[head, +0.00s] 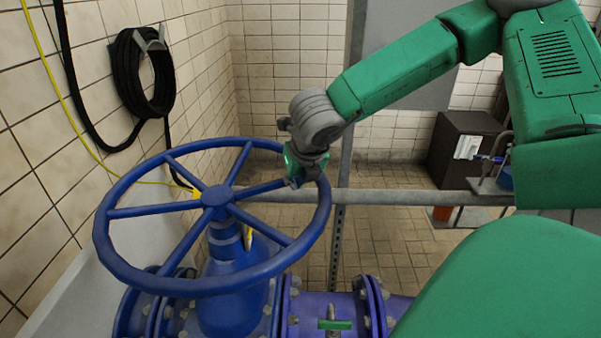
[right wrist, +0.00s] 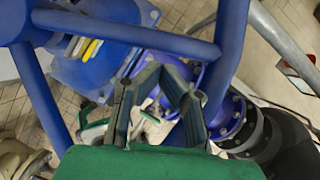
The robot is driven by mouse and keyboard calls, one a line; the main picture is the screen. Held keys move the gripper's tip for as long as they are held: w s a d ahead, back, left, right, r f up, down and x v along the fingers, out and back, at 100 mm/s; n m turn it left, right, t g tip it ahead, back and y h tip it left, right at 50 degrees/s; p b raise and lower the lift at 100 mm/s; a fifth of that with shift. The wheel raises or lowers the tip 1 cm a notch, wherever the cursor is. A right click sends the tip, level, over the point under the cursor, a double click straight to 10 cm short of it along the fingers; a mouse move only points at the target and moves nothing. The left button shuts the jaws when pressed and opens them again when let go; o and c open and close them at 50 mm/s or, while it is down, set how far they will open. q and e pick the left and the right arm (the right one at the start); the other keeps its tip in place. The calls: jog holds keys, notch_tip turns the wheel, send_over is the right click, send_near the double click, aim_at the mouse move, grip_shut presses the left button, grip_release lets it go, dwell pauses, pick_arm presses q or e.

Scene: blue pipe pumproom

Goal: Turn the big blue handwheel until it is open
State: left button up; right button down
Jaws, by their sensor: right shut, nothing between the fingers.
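The big blue handwheel (head: 215,196) lies nearly flat in the head view, with a round rim, several spokes and a central hub, on top of a blue valve body. My right gripper (head: 302,178) is at the right side of the wheel, close to the rim and a spoke. In the right wrist view, its dark fingers (right wrist: 168,82) are shut with nothing held. They point down beside the wheel's blue spoke (right wrist: 130,28) and rim (right wrist: 227,60); whether they touch either is unclear. My left gripper is not in view.
A tiled wall with a black coiled hose (head: 143,75) stands close on the left.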

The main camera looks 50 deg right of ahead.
jog(key=shift+x, duration=0.85)
jog(key=shift+w, duration=0.1)
